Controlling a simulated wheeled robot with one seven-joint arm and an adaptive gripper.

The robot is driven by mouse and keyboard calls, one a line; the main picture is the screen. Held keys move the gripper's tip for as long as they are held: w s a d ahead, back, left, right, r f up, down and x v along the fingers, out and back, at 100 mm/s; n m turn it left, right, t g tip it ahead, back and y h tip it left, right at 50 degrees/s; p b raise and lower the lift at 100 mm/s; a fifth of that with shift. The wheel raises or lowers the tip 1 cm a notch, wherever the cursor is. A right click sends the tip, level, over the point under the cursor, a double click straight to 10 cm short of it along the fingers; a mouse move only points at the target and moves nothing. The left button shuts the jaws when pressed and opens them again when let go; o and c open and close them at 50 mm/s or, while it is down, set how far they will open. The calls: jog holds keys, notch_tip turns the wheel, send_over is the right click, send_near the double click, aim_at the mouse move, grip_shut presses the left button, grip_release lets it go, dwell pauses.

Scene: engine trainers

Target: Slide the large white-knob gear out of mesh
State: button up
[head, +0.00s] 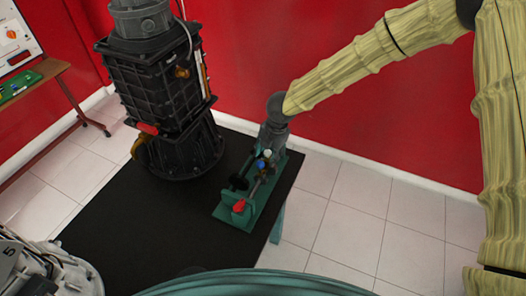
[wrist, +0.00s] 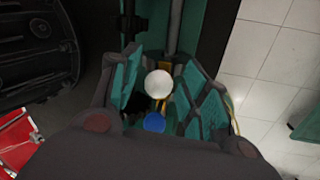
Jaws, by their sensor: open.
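The green gear trainer (head: 234,213) stands near the right edge of the black table. Its white knob (head: 267,154) is close under my gripper (head: 268,146), with a blue knob (head: 261,164) just in front of it and a red knob (head: 239,205) at the near end. In the wrist view the white knob (wrist: 158,83) lies between the two spread teal-padded fingers of my gripper (wrist: 166,80), with a visible gap to each side. The blue knob (wrist: 155,122) sits just below it, nearer the palm. The gears under the knobs are mostly hidden, so I cannot tell their mesh.
A tall black engine unit (head: 165,95) stands left of the trainer on the black table (head: 130,225). A red wall (head: 350,90) is behind. Tiled floor (head: 350,225) lies open to the right. A side table (head: 60,75) stands at far left.

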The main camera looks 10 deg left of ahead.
jog(key=shift+a, duration=0.15)
jog(key=shift+a+r, duration=0.1)
jog(key=shift+r, duration=0.05)
notch_tip(320, 180, up, 12)
jog(key=s+d, duration=0.1)
jog(key=d, duration=0.1)
jog(key=shift+d+f, duration=0.25)
jog(key=shift+f, duration=0.1)
jog(key=s+d+f+n+h+b, duration=0.1)
jog(key=s+d+f+n, duration=0.5)
jog(key=f, duration=0.3)
jog(key=s+d+f+n+t+h, duration=0.1)
jog(key=s+d+f+n+h, duration=0.1)
jog(key=s+d+f+n, duration=0.45)
jog(key=s+d+f+n+h+b, duration=0.1)
jog(key=s+d+f+n, duration=0.1)
jog(key=d+f+n, duration=0.55)
jog(key=s+d+f+n, duration=0.2)
jog(key=s+f+n, duration=0.1)
jog(key=s+n, duration=0.4)
jog(key=s+d+f+n+g+y+b, duration=0.1)
jog(key=s+d+f+n, duration=0.1)
jog(key=s+f+n, duration=0.2)
jog(key=s+d+f+n+g+y, duration=0.1)
jog(key=s+f+n, duration=0.3)
jog(key=s+n, duration=0.6)
jog(key=shift+s+d+b, duration=0.35)
jog(key=shift+s+d, duration=0.4)
jog(key=shift+s, duration=0.4)
